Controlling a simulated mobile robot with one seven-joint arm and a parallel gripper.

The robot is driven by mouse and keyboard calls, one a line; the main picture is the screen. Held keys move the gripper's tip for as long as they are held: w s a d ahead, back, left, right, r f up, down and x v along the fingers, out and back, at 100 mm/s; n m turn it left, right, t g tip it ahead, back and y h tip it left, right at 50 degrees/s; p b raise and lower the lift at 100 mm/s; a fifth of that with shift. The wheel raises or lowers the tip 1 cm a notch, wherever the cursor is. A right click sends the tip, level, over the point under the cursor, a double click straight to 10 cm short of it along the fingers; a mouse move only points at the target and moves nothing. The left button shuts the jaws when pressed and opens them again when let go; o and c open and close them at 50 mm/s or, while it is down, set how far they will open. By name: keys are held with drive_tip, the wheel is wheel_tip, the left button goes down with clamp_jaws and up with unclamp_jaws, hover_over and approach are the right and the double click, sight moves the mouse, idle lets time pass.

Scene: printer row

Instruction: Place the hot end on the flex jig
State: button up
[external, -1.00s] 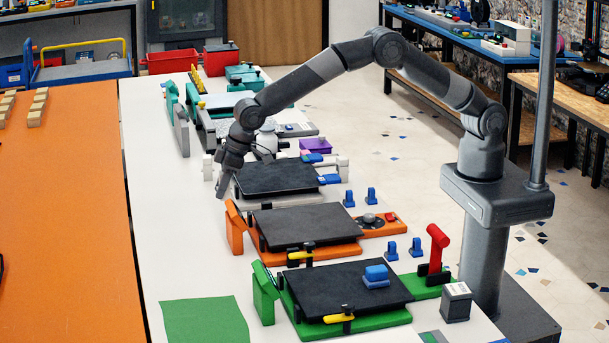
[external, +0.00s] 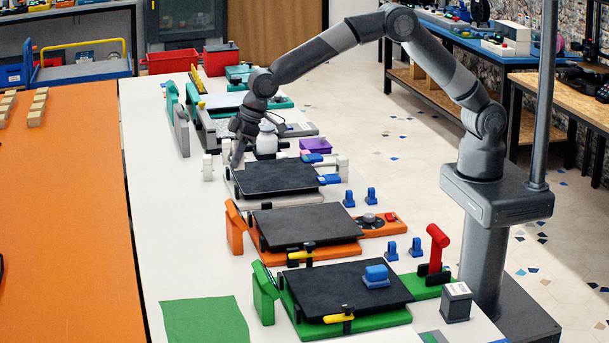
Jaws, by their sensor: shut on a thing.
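My gripper (external: 238,160) points down at the back left corner of the black plate (external: 276,177) of the white printer, in the external view. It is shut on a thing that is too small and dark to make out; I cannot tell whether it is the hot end. I cannot tell whether the fingertips touch the plate. No part in view can be told for certain as the flex jig. A white rounded jar-like part (external: 266,141) stands just right of the gripper, partly behind it.
Nearer are an orange printer (external: 237,232) and a green printer (external: 372,322), both with black plates. A blue block (external: 376,272) sits on the green printer's plate. A purple box (external: 316,145) and teal units (external: 172,97) stand farther back.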

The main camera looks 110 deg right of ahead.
drive_tip(key=s+a+r+n+y, duration=0.1)
drive_tip(key=s+a+n, duration=0.1)
drive_tip(key=a, duration=0.7)
drive_tip(key=s+a+r+n+y, duration=0.1)
drive_tip(key=s+a+n, duration=0.1)
drive_tip(key=a, duration=0.7)
drive_tip(key=n+g+y, duration=0.1)
drive_tip(key=n, duration=0.4)
hover_over(347, 274)
drive_tip(key=s+d, duration=0.1)
drive_tip(key=d, duration=0.1)
wheel_tip(347, 274, down, 4)
drive_tip(key=shift+f, duration=0.1)
drive_tip(key=shift+s+a+f, duration=0.1)
drive_tip(key=shift+a+f, duration=0.2)
drive_tip(key=shift+a, duration=0.15)
drive_tip(key=shift+f, duration=1.95)
drive_tip(key=shift+f, duration=0.1)
drive_tip(key=o, duration=1)
drive_tip(key=v, duration=1.2)
drive_tip(key=shift+d, duration=0.1)
